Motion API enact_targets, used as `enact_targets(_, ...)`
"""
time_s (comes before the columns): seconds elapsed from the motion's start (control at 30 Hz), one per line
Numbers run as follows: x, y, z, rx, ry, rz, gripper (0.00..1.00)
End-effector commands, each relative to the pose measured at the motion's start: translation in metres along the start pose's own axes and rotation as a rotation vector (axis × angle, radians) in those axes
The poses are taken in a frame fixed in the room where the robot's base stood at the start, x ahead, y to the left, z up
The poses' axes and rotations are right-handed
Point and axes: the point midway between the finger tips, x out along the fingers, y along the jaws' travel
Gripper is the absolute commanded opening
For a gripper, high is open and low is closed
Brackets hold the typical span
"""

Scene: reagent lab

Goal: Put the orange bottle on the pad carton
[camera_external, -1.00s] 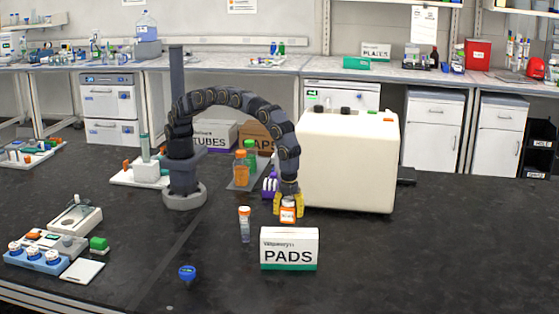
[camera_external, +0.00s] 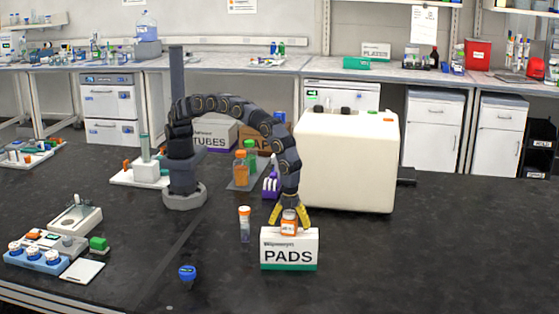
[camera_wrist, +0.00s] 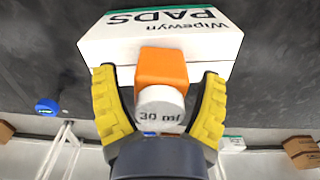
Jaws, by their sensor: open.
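The small orange bottle (camera_external: 289,228) has a white cap marked 30 ml. It stands upright on the top of the white and green pad carton (camera_external: 290,256), overlapping its upper face in the external view. In the wrist view the bottle (camera_wrist: 162,68) sits against the carton's white top (camera_wrist: 110,48), with the PADS lettering beyond it. My gripper (camera_external: 290,219) is open, its yellow fingers spread on both sides of the bottle with gaps showing. The bottle's base contact is partly hidden in the wrist view.
A clear vial with an orange cap (camera_external: 245,224) stands just left of the carton. A large cream box (camera_external: 348,165) stands behind right. Larger orange (camera_external: 241,170) and green bottles are behind left. The right bench is clear.

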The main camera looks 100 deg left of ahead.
Motion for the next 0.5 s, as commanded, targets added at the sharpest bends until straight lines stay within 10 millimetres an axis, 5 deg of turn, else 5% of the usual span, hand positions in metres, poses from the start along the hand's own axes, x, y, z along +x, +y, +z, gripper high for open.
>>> enact_targets(0.17,-0.011,-0.001,0.000,-0.001,0.001,-0.001,0.72)
enact_targets(0.5,-0.081,-0.001,0.000,-0.002,0.003,-0.005,0.72)
